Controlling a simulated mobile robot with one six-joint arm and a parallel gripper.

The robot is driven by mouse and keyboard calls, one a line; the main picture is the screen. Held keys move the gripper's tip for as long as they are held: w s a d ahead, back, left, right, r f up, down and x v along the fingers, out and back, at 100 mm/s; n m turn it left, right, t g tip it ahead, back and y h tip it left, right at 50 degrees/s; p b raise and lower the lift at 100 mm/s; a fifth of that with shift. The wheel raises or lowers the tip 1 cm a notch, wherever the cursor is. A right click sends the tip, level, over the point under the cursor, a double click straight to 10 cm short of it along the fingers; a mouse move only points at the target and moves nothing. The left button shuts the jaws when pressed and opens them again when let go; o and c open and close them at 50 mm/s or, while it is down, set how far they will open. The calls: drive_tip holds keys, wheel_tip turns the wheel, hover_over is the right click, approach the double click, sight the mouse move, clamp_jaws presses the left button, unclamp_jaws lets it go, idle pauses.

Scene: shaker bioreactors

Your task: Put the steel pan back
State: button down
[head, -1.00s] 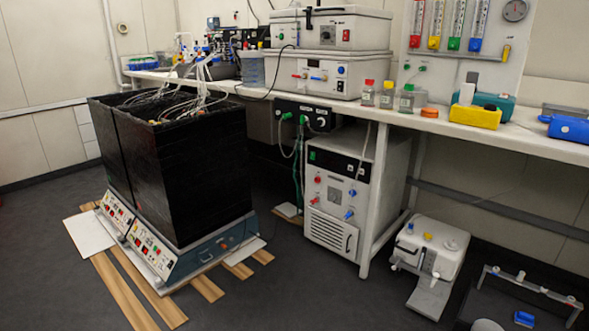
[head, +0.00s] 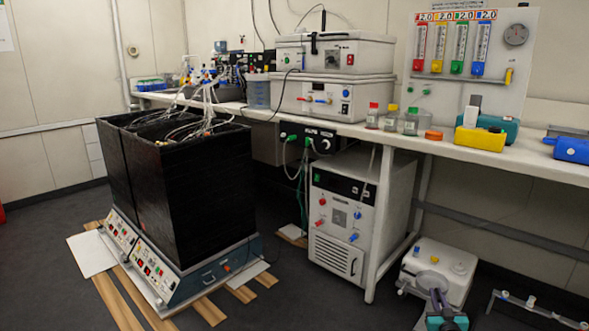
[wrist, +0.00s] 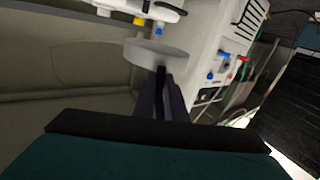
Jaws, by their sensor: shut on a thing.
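In the wrist view my gripper (wrist: 161,88) is shut on a flat grey round disc, the steel pan (wrist: 155,52), seen almost edge-on beyond the dark fingers. In the head view my gripper (head: 434,293) is low at the right, in front of the white floor unit (head: 462,287) with a yellow knob and a pale round spot on top. A small grey shape at the fingertips there seems to be the pan, but detail is poor. The white unit's lower front is partly hidden by my gripper.
The white bench (head: 480,158) and its leg (head: 379,225) stand close behind and left. A cooling unit (head: 338,240) stands under it. A low metal frame (head: 540,310) lies at the right.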

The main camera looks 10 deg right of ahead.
drive_tip(key=w+a+r+n+y, duration=0.2)
drive_tip(key=w+a+r+y, duration=0.15)
drive_tip(key=a+r, duration=0.5)
drive_tip(key=w+a+r+n+y, duration=0.35)
drive_tip(key=a+r, duration=0.25)
drive_tip(key=a, duration=0.6)
drive_tip(key=w+a+r+n+y, duration=0.2)
drive_tip(key=a+r+y, duration=0.2)
drive_tip(key=a+r, duration=0.5)
drive_tip(key=s+a+r+n+g+y, duration=0.1)
drive_tip(key=s+a+r+n+y, duration=0.15)
drive_tip(key=a, duration=0.55)
drive_tip(key=s+a+r+n+g+y, duration=0.1)
drive_tip(key=a+r+y, duration=0.1)
drive_tip(key=a+y, duration=0.35)
drive_tip(key=s+a+f+n+g+y, duration=0.2)
drive_tip(key=s+a+f+n+g, duration=0.15)
drive_tip(key=s+a, duration=0.45)
wheel_tip(320, 180, up, 22)
drive_tip(key=a+p, duration=0.1)
drive_tip(key=p, duration=2.8)
drive_tip(key=shift+w+r+g+p, duration=0.2)
drive_tip(key=shift+w+g+p, duration=0.15)
drive_tip(key=shift+p, duration=0.05)
drive_tip(key=shift+a+n, duration=0.1)
drive_tip(key=shift+n, duration=0.15)
drive_tip(key=shift+a, duration=0.1)
